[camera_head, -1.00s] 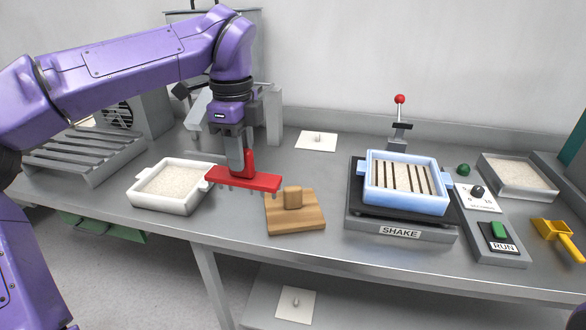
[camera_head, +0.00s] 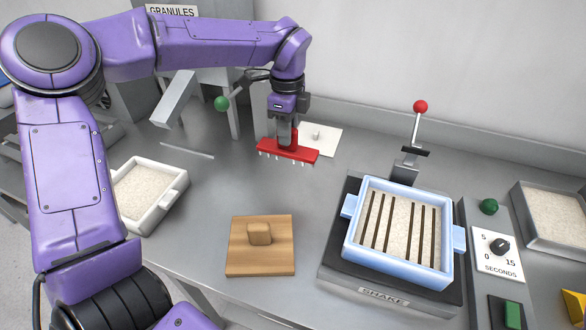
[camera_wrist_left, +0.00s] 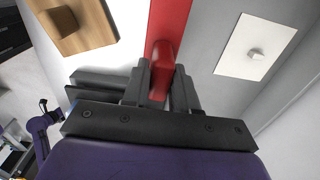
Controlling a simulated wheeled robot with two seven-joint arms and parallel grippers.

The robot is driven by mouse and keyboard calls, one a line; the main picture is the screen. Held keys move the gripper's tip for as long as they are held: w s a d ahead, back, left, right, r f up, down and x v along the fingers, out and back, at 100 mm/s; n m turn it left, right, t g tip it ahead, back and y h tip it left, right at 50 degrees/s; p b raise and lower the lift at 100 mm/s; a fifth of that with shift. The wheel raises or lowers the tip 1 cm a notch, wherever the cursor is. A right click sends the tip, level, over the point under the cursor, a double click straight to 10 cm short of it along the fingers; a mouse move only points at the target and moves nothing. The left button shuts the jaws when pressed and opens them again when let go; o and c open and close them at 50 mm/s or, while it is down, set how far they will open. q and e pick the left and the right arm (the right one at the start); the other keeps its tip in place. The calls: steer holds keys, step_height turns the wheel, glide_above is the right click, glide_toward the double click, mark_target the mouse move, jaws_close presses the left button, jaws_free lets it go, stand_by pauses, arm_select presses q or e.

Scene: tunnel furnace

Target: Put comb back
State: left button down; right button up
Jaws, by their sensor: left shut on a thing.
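The red comb (camera_head: 287,151) has a long bar with short pale teeth pointing down. My left gripper (camera_head: 287,128) is shut on the comb's upright handle and holds it over the back middle of the table, just left of a white square plate with a small knob (camera_head: 319,138). In the left wrist view the fingers of my left gripper (camera_wrist_left: 160,82) close on the red handle, and the comb's bar (camera_wrist_left: 166,22) runs away upward. The white plate (camera_wrist_left: 256,48) is to its right there, apart from the comb. My right gripper is not in view.
A wooden block with a knob (camera_head: 260,258) lies at front middle. A white tray of granules (camera_head: 150,214) stands left, a blue tray with dark slats (camera_head: 398,274) on the shaker at right. A red-knobbed lever (camera_head: 415,140) rises behind the shaker. A green-knobbed lever (camera_head: 222,103) is left.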

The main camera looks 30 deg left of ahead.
arm_select(q)
steer(key=f, duration=0.3)
steer(key=f+p, duration=0.1)
steer(key=f, duration=0.3)
steer(key=w+f+p, duration=0.1)
steer(key=f, duration=0.3)
steer(key=shift+a, duration=0.1)
steer(key=shift+f, duration=0.45)
steer(key=c, duration=0.9)
jaws_free()
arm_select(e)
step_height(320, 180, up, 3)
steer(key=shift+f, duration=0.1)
arm_select(q)
steer(key=shift+r, duration=0.35)
step_height(320, 180, up, 11)
steer(key=shift+r+b, duration=0.15)
steer(key=shift+b, duration=0.8)
steer(key=shift+r, duration=0.2)
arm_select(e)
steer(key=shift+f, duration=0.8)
arm_select(q)
steer(key=shift+r, duration=0.1)
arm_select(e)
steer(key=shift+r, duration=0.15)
